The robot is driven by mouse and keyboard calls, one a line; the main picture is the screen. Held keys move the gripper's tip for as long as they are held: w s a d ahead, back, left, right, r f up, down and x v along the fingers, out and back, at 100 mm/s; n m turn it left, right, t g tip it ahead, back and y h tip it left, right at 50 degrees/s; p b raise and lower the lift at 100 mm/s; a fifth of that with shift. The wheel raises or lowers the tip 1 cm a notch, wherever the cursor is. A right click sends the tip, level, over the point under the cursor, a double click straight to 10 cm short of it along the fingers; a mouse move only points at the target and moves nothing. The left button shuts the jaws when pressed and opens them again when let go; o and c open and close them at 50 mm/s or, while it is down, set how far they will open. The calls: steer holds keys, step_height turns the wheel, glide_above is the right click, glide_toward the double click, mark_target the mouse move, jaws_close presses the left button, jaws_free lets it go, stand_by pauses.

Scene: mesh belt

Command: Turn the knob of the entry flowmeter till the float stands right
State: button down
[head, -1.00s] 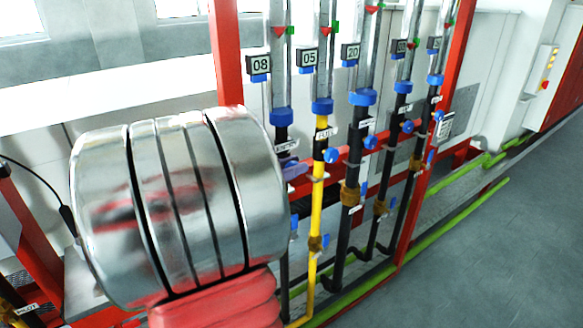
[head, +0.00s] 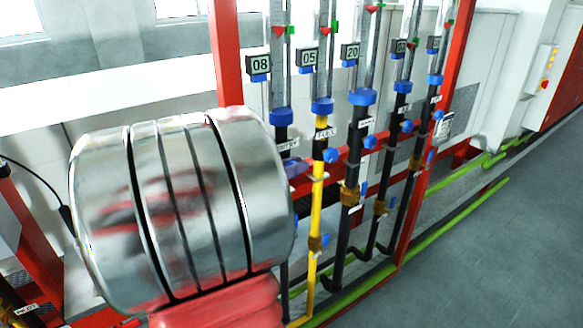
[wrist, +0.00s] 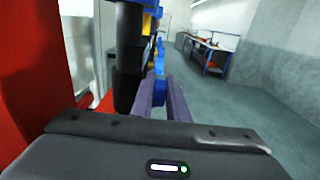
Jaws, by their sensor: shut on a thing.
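The entry flowmeter (head: 278,85) is the leftmost upright tube in the head view, with a "08" plate and an ENTRY tag. A red cone (head: 278,31), which looks like its float, stands about level with a green marker (head: 290,30) beside the tube. My gripper (head: 295,168) shows as purple fingers at the black pipe below the tag, partly hidden by my silver arm. In the wrist view its fingers (wrist: 160,92) are close together beside the black pipe (wrist: 130,60). They are shut on the knob, which is mostly hidden between them.
Several more flowmeters stand close on the right, with blue knobs (head: 330,155) and a yellow pipe (head: 317,200). A red frame post (head: 225,60) stands left of the entry tube. Green pipes (head: 460,220) run along the floor. The grey floor (head: 500,260) at right is clear.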

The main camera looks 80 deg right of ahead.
steer(key=shift+d+t+y, duration=0.1)
steer(key=shift+t+y, duration=0.4)
steer(key=c, duration=2)
jaws_free()
steer(key=v, duration=1.4)
steer(key=shift+f, duration=0.1)
